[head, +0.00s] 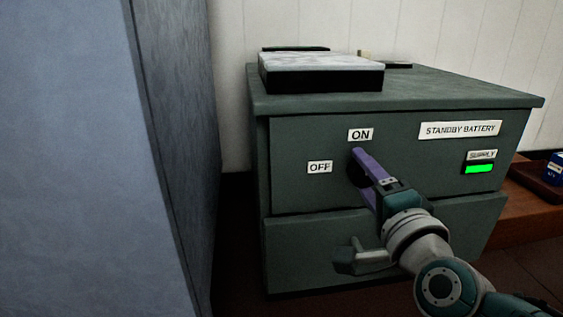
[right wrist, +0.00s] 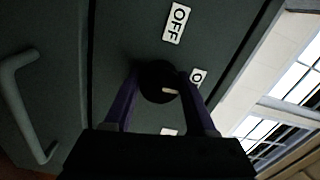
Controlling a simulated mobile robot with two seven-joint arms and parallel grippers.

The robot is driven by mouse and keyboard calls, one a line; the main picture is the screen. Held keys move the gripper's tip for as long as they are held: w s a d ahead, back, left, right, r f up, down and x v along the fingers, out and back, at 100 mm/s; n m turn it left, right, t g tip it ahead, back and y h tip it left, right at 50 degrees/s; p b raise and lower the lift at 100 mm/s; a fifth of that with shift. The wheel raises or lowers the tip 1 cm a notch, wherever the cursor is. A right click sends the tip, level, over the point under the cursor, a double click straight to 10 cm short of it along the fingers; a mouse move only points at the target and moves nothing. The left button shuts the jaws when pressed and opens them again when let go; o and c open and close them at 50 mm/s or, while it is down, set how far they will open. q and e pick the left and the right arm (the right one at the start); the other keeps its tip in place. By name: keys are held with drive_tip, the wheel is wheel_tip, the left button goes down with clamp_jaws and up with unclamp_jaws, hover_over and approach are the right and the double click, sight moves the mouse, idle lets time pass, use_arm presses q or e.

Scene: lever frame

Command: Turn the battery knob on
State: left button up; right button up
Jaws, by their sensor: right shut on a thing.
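The battery knob (right wrist: 157,78) is round and dark, with a short white mark, on the green cabinet front (head: 300,140). In the right wrist view the mark lies on the knob's right side, toward the partly hidden ON label (right wrist: 198,76) rather than the OFF label (right wrist: 173,22). My right gripper (head: 359,158) has its purple fingers at the knob in the head view and hides most of it. In the right wrist view the fingers (right wrist: 157,92) stand on either side of the knob, shut on it. The green supply light (head: 479,169) is lit. My left gripper is not in view.
A grey-blue panel (head: 165,130) stands close on the left. A drawer handle (head: 362,257) sticks out below my right gripper. A pale-topped box (head: 320,66) lies on the cabinet. A brown surface with a tray (head: 540,182) is at the right.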

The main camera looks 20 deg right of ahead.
drive_tip(key=shift+m, duration=0.3)
idle(0.4)
drive_tip(key=o, duration=1.4)
drive_tip(key=shift+s, duration=0.2)
drive_tip(key=p+v, duration=0.4)
drive_tip(key=v, duration=0.5)
drive_tip(key=shift+s+a+p, duration=0.15)
drive_tip(key=shift+s+p, duration=0.1)
drive_tip(key=shift+p, duration=0.05)
